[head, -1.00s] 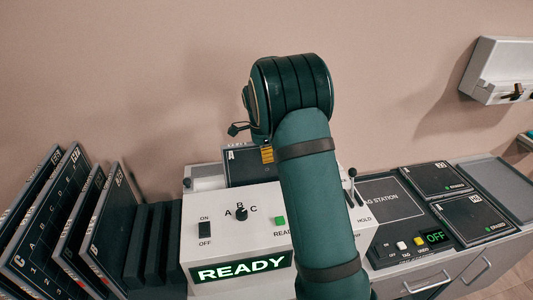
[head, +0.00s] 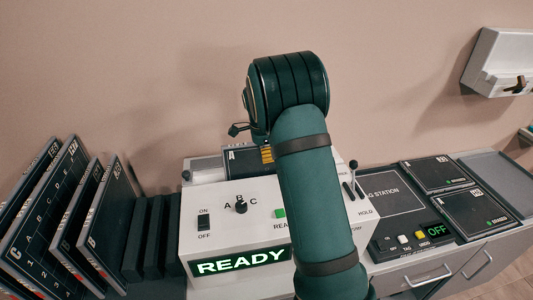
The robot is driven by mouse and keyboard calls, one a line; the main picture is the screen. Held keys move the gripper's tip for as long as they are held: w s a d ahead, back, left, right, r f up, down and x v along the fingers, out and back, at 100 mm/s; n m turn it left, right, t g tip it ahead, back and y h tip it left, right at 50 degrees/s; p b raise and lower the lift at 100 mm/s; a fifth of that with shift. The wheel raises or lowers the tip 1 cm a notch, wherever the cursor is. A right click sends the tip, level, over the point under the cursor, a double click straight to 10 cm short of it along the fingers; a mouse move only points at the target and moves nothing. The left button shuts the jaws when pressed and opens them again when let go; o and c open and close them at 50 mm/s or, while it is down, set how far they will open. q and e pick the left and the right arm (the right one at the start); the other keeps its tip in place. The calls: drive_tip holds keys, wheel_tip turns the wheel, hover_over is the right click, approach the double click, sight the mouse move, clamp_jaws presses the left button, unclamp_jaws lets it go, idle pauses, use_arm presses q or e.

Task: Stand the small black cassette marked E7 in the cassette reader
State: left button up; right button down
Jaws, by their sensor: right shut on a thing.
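The cassette reader (head: 262,219) is a pale box with a lit READY panel, a dial and a switch. A small black cassette (head: 242,163), with a white A at its upper left, stands upright at the reader's top, behind the front panel. Its lower part and right side are hidden, and I cannot read E7 on it. I cannot tell whether it is fully seated. My right gripper (head: 253,139) is shut on this cassette from above; my arm and wrist hide most of the fingers. My left gripper is out of view.
Large dark plates (head: 98,224) lean in a slotted rack on the left. On the right, two black cassettes (head: 479,212) lie beside the tag station (head: 379,205), whose display reads OFF. A small lever (head: 353,178) stands by my forearm. A white wall unit (head: 503,62) hangs upper right.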

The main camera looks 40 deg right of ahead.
drive_tip(key=shift+f+b, duration=0.3)
drive_tip(key=shift+f, duration=0.3)
drive_tip(key=c, duration=1.1)
unclamp_jaws()
drive_tip(key=shift+o, duration=0.2)
drive_tip(key=shift+f, duration=0.1)
drive_tip(key=r, duration=0.4)
drive_tip(key=a+r, duration=0.1)
drive_tip(key=r, duration=0.7)
drive_tip(key=shift+w+a, duration=0.15)
drive_tip(key=shift+w, duration=0.2)
drive_tip(key=shift+r, duration=0.1)
